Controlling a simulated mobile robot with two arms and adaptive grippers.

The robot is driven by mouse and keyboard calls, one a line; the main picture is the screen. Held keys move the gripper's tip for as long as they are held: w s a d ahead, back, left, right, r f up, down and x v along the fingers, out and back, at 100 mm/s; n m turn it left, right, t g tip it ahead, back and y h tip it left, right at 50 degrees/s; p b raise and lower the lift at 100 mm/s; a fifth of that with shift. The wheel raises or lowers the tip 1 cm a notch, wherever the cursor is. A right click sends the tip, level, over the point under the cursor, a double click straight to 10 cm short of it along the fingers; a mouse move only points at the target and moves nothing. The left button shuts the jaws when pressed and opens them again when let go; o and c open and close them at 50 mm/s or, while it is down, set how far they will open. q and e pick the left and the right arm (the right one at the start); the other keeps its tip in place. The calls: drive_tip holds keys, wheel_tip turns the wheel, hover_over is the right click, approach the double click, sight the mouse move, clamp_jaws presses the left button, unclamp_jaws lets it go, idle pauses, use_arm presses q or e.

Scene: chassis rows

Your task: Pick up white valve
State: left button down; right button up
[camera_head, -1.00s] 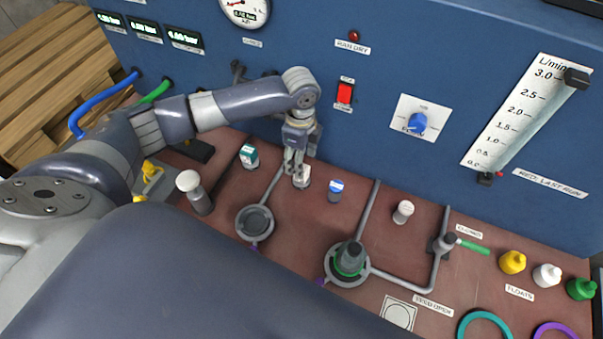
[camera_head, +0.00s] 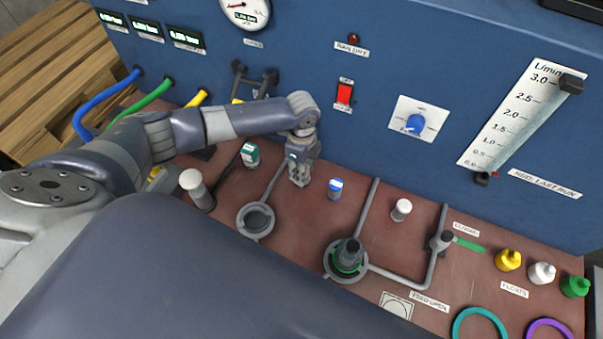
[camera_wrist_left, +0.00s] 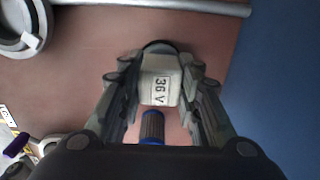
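In the head view my left gripper (camera_head: 299,180) points down at the red-brown deck and hides most or all of the valve. My left gripper looks open around it. My right gripper is not in view.
A blue-capped vial (camera_head: 335,188) stands close to the right of my left gripper, a teal-and-white one (camera_head: 250,153) to the left. A white-capped post (camera_head: 196,187) and grey ring (camera_head: 255,220) are nearby. The blue panel (camera_head: 290,68) rises behind.

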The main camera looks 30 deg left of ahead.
use_arm(q)
drive_tip(key=shift+w+r, duration=0.1)
drive_tip(key=shift+r, duration=0.4)
wheel_tip(320, 180, up, 2)
drive_tip(key=shift+r+b, duration=0.1)
drive_tip(key=shift+b, duration=0.7)
drive_tip(key=s+d+r+b, duration=0.2)
drive_tip(key=s+d+b, duration=0.1)
drive_tip(key=s+d, duration=0.8)
drive_tip(key=shift+s+d, duration=0.2)
drive_tip(key=shift+w, duration=0.1)
